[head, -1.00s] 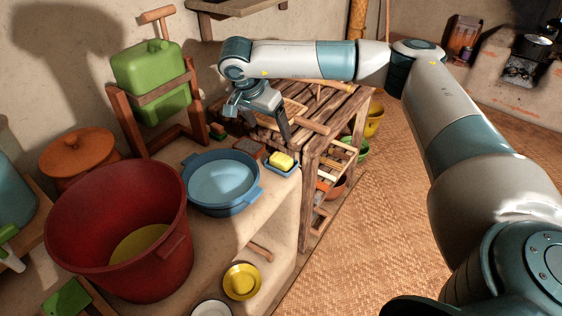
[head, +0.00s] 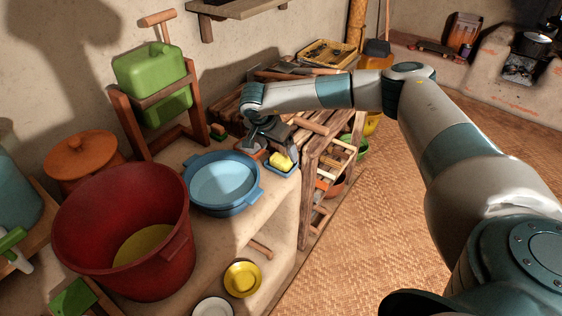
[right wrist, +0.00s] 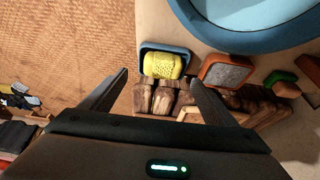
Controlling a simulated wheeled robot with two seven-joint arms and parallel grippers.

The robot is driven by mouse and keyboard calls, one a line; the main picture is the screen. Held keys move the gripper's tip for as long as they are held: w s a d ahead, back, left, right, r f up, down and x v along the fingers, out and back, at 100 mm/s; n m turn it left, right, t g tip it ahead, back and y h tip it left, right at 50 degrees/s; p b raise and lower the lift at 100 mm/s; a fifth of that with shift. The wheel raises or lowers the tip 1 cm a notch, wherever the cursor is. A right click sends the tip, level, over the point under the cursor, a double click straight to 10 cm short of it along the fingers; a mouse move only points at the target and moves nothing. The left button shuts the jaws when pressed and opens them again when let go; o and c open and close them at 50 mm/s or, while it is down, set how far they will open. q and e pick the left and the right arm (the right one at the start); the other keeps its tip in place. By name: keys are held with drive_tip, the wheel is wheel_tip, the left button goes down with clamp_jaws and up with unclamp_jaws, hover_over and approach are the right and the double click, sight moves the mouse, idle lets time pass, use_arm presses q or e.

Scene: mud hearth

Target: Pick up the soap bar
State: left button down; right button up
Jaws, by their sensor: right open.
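The yellow soap bar (head: 282,161) lies in a small blue dish (head: 284,172) at the edge of the clay counter, beside the wooden slatted rack. In the right wrist view the soap bar (right wrist: 163,65) shows whole, with the blue dish (right wrist: 147,48) around it. My right gripper (head: 274,148) is just above the soap, partly hidden by its own wrist in the head view. In the right wrist view the right gripper (right wrist: 159,80) is open and empty, with the soap ahead between the lines of its two fingers. My left gripper is not in view.
A blue basin (head: 222,182) stands left of the dish. A reddish tray with a grey block (right wrist: 226,72) sits close beside the dish. A large red tub (head: 125,230) and a green container (head: 150,75) stand further left. Open woven floor lies to the right.

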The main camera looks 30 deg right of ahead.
sight(281, 158)
drive_tip(key=shift+d+f, duration=0.1)
drive_tip(key=shift+f, duration=0.1)
drive_tip(key=shift+w+d+f+p, duration=0.1)
drive_tip(key=shift+w+f+p, duration=0.1)
drive_tip(key=shift+f+p, duration=0.15)
drive_tip(key=p+x, duration=0.1)
drive_tip(key=x, duration=0.2)
drive_tip(key=shift+w, duration=0.15)
drive_tip(key=shift+d+f, duration=0.15)
drive_tip(key=shift+f, duration=0.3)
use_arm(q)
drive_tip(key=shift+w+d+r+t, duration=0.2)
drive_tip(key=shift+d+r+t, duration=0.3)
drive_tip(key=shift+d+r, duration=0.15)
use_arm(e)
drive_tip(key=c, duration=1.2)
drive_tip(key=shift+r, duration=0.2)
